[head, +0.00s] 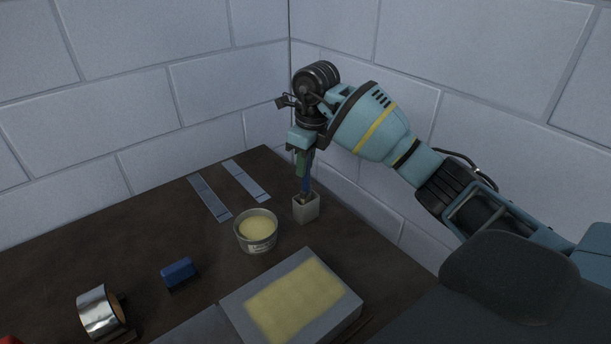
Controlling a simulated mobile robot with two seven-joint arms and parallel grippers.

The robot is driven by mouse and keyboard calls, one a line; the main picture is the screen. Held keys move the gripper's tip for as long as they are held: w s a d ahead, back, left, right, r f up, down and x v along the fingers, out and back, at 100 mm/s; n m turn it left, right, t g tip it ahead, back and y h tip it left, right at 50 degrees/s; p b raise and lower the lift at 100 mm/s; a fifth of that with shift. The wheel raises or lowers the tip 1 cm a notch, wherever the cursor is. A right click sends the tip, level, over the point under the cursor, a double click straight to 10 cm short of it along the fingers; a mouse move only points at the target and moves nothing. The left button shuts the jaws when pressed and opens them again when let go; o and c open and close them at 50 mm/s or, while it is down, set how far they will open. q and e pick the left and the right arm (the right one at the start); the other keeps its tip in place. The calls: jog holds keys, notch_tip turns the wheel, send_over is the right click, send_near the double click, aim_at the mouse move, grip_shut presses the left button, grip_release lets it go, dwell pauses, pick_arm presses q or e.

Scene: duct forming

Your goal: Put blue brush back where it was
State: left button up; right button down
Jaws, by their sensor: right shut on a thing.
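My right gripper (304,160) points down near the corner at the back of the table and is shut on the blue brush (306,184). The brush is upright, and its lower end is at the mouth of a small light square holder (306,208). I cannot tell how deep the brush sits in the holder. A green part also shows between the fingers beside the blue handle; I cannot tell what it belongs to. My left gripper is not in view.
A tub of yellowish paste (256,231) stands just left of the holder. A grey board with a yellowish coated patch (296,297) lies in front. Two grey strips (210,197), a blue block (179,272) and a silver tape roll (102,312) lie leftward. Brick walls close the back and right.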

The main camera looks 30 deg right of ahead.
jog(key=shift+f, duration=1.95)
jog(key=shift+f, duration=0.1)
jog(key=c, duration=1.3)
grip_release()
notch_tip(320, 180, up, 12)
jog(key=s, duration=0.1)
jog(key=shift+s+d, duration=0.15)
jog(key=shift+d, duration=0.2)
